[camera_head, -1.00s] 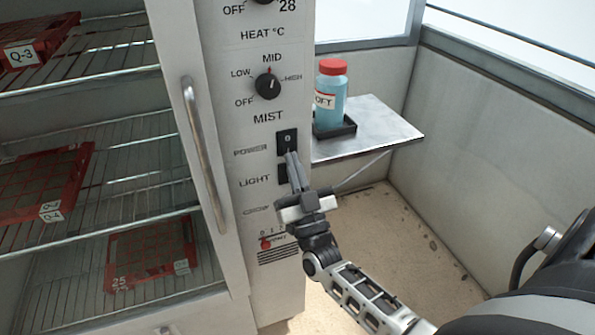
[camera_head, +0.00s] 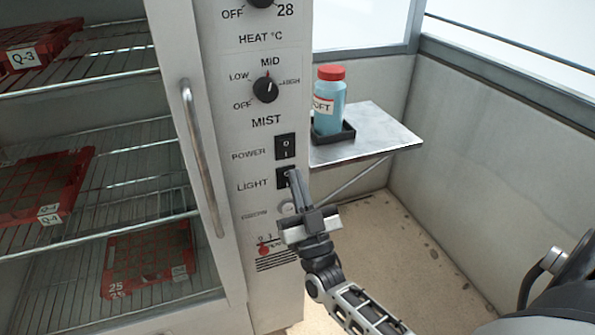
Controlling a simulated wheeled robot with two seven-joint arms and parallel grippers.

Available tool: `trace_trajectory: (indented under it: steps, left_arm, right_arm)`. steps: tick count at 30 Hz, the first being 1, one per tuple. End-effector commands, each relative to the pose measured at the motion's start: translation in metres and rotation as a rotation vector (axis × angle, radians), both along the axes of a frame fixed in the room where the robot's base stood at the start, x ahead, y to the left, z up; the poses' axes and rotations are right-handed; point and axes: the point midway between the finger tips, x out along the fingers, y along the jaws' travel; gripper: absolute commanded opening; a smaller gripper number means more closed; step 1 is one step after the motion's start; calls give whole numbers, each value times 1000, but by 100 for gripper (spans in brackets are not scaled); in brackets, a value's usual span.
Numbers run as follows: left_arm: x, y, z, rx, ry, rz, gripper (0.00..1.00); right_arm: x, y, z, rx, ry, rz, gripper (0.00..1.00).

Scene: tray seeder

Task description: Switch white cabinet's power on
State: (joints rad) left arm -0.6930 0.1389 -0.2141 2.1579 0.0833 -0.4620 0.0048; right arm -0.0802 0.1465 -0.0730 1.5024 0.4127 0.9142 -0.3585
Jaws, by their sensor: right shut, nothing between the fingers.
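The white cabinet (camera_head: 229,108) stands at the left with a control strip down its right side. The black POWER rocker switch (camera_head: 285,146), marked 0 above and I below, is in full view beside its label. The black LIGHT switch (camera_head: 284,178) lies just below it and is partly covered by my fingers. My right gripper (camera_head: 292,174) is shut and empty, with its tips over the LIGHT switch, below the POWER switch. I cannot tell whether the tips touch the panel. My left gripper is not in view.
A MIST knob (camera_head: 265,89) sits above the switches. A cabinet door handle (camera_head: 203,160) runs left of the panel. A metal side shelf (camera_head: 385,133) holds a blue bottle (camera_head: 329,104) with a red cap. Red trays (camera_head: 150,262) lie on the cabinet's wire shelves.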

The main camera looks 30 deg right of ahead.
Motion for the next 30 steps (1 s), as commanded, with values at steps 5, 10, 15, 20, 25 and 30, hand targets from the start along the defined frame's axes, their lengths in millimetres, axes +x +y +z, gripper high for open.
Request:
trace_trajectory:
  steps: [5,10,15,20,25,30]
  left_arm:
    - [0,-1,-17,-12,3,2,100]
    - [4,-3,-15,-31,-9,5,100]
    - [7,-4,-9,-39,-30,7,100]
    - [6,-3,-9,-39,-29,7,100]
    - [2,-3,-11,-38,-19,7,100]
    - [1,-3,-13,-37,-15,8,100]
  right_arm:
    - [-27,6,-40,2,5,1,0]
    - [-46,11,-64,2,3,0,0]
    - [-57,13,-77,1,1,1,0]
    - [-60,14,-79,1,1,1,0]
    - [-60,14,-79,1,0,1,0]
    - [-60,14,-79,1,0,1,0]
